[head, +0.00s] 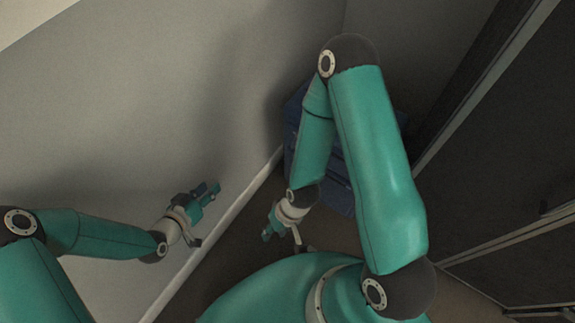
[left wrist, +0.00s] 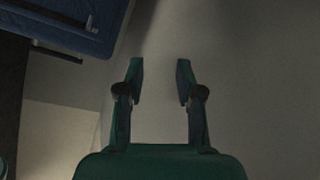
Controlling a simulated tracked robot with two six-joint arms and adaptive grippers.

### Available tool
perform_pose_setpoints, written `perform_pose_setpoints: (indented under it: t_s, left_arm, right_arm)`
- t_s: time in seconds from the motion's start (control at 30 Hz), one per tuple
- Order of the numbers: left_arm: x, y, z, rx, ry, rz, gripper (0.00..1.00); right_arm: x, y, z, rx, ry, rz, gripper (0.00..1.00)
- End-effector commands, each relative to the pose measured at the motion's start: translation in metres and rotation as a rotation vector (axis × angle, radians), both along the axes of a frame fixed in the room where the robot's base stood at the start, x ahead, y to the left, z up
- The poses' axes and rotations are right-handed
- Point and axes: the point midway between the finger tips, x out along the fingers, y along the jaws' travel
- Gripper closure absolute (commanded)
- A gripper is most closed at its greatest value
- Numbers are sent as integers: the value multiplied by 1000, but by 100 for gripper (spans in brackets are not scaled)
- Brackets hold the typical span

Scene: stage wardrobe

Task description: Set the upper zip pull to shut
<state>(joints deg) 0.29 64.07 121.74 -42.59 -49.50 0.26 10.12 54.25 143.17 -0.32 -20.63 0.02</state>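I cannot make out a zip pull in either view. A dark blue boxy object (head: 338,182) stands on the floor behind my right arm, which hides much of it. A blue object with dark bars on its face (left wrist: 50,27) fills the top left of the left wrist view. My left gripper (head: 209,213) is in front of the grey wall, left of the blue object and apart from it. Its two fingers (left wrist: 160,80) are spread with nothing between them. My right gripper (head: 283,243) hangs low in front of the blue object, its fingers apart, with nothing seen between them.
A plain grey wall (head: 120,110) with a pale skirting strip (head: 228,215) runs along the left. Dark panels with lighter metal edges (head: 500,170) stand on the right. The brown floor (head: 215,268) between shows as a narrow clear strip.

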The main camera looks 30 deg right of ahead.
Motion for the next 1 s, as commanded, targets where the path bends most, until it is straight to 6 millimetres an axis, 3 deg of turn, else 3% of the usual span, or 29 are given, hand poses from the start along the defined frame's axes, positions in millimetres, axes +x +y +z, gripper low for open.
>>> perform_pose_setpoints:
  t_s: [0.03, 0.1, 0.33, 0.5, 0.77, 1.0]
  left_arm:
    - [5, -18, -32, -37, -75, -59, 64]
    - [8, -41, -41, -94, -175, -140, 64]
    - [-4, -94, -58, -260, -413, -367, 64]
    - [-15, -110, -61, -325, -488, -455, 64]
    - [-15, -132, -59, -340, -506, -480, 64]
    - [-6, -177, -60, -338, -506, -480, 64]
  right_arm:
    - [0, 0, -42, 0, 0, 0, 60]
    - [0, 0, -69, 0, 0, 0, 60]
    - [0, 0, -131, 0, 0, 0, 60]
    - [0, 0, -148, 0, -1, 0, 60]
    - [0, 0, -153, 0, -1, 0, 60]
    - [0, 0, -165, 0, -1, 0, 60]
